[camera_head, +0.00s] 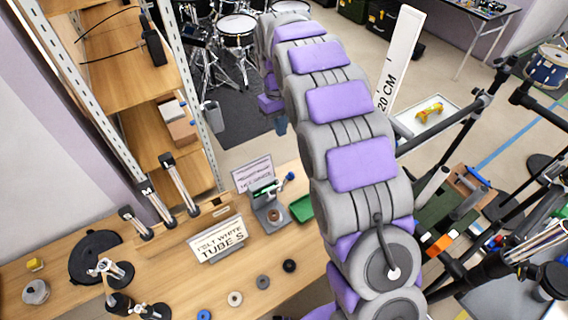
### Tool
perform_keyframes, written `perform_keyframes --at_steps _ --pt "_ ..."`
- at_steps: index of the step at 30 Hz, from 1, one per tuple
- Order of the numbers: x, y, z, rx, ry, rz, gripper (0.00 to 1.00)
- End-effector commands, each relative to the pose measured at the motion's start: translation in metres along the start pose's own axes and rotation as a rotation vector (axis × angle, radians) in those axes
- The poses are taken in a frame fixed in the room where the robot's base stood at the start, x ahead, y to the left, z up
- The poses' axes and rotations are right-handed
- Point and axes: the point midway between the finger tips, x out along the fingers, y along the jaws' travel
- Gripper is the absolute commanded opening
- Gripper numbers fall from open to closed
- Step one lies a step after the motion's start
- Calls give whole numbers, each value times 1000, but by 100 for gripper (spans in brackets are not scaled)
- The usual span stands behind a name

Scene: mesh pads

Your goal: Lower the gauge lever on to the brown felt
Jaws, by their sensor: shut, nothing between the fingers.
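The gauge (268,202) is a small grey stand with a green part near its top, on the wooden bench left of my padded arm. Its lever ends in a blue knob (290,176), raised at the upper right. The brown felt (274,215) is a small ring lying on the gauge's base, below the raised lever. Fine detail of the lever's tip is too small to tell. My grey and purple arm fills the middle of the view. I cannot make out my gripper, and nothing of mine is seen touching the gauge.
A sign reading felt white tubes (217,240) stands left of the gauge, another sign (253,174) behind it. A green tray (301,208) lies close on its right. Black (289,266), grey (263,282), white (235,298) and blue (204,315) rings lie in front.

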Motion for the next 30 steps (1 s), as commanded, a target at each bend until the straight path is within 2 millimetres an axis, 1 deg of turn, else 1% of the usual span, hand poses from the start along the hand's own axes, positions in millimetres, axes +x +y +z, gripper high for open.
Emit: perform_keyframes --at_steps 1,6,13,17,20,23,26,30 --pt "2 -2 -4 -6 0 0 0" --pt "5 -8 -11 -14 -3 4 0" --pt "5 -10 -12 -13 -4 6 0" --pt "11 -8 -12 -13 -5 5 0" --pt "23 -6 -9 -12 -6 2 0" --pt "40 -4 -8 -12 -3 0 0" --pt "61 -5 -7 -12 -8 -1 0" --pt "89 -7 -10 -12 -6 3 0"
